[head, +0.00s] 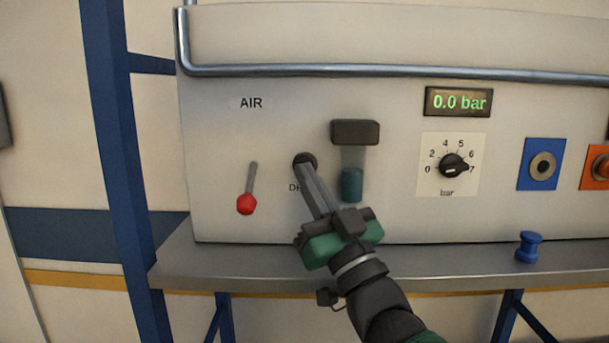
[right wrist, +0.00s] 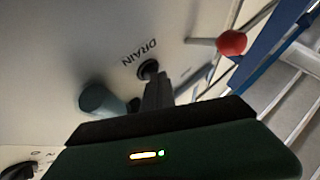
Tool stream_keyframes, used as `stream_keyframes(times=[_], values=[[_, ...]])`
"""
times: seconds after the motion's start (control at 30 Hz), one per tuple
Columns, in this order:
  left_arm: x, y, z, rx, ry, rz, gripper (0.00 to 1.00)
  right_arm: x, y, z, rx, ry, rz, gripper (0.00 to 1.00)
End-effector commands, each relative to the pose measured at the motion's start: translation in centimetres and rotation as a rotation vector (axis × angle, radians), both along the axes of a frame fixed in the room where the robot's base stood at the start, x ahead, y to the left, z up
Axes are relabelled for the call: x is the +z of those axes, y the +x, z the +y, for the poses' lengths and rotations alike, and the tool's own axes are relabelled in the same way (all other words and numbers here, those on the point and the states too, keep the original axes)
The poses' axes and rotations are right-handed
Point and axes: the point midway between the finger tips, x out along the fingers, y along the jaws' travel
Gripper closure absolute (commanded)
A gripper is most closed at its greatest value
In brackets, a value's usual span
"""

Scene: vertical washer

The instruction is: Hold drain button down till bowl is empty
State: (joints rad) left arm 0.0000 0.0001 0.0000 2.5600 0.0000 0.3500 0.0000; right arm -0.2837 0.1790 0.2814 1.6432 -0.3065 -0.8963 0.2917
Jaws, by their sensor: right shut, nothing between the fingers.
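The black drain button (head: 305,160) sits on the pale panel, and its label is partly hidden behind my right gripper's fingers. My right gripper (head: 308,168) is shut, with its fingertips at the button. In the right wrist view the fingers (right wrist: 157,80) reach up to the dark button (right wrist: 148,68) beside the "DRAIN" lettering; I cannot tell how far it is pressed. The bowl (head: 352,185) hangs under a dark cap (head: 355,132) just right of the fingers. Its upper part is clear and its lower part is blue-teal. My left gripper is not in view.
A red-tipped AIR lever (head: 247,203) hangs down left of the button. The display (head: 459,102) reads 0.0 bar above a dial (head: 453,166). A blue plate (head: 541,164) and an orange plate (head: 597,168) are further right. A blue knob-shaped piece (head: 528,247) stands on the shelf (head: 450,262).

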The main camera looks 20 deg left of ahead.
Motion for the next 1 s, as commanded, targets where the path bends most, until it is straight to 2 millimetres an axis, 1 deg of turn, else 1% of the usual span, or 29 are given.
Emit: stream_keyframes(times=[0.03, 0.27, 0.37, 0.6, 0.8, 1.0], values=[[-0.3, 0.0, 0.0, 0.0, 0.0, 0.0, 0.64, -0.2, -0.2, 0.0, 0.0, 0.0, 0.0, 1.0], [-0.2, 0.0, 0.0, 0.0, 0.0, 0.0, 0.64, 0.0, -0.3, 0.0, 0.001, 0.0, -0.001, 1.0], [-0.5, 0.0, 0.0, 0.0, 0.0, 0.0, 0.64, -0.1, -0.6, -0.1, 0.002, 0.0, -0.002, 1.0], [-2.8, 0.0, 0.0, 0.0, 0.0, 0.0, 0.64, -0.4, -2.8, -0.7, 0.001, 0.001, -0.003, 1.0], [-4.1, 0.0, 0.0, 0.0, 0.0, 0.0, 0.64, -0.2, -4.7, -1.2, 0.002, 0.0, -0.004, 1.0], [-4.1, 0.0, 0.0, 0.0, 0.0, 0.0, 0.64, 0.0, -5.1, -1.4, 0.001, 0.0, 0.0, 1.0]])
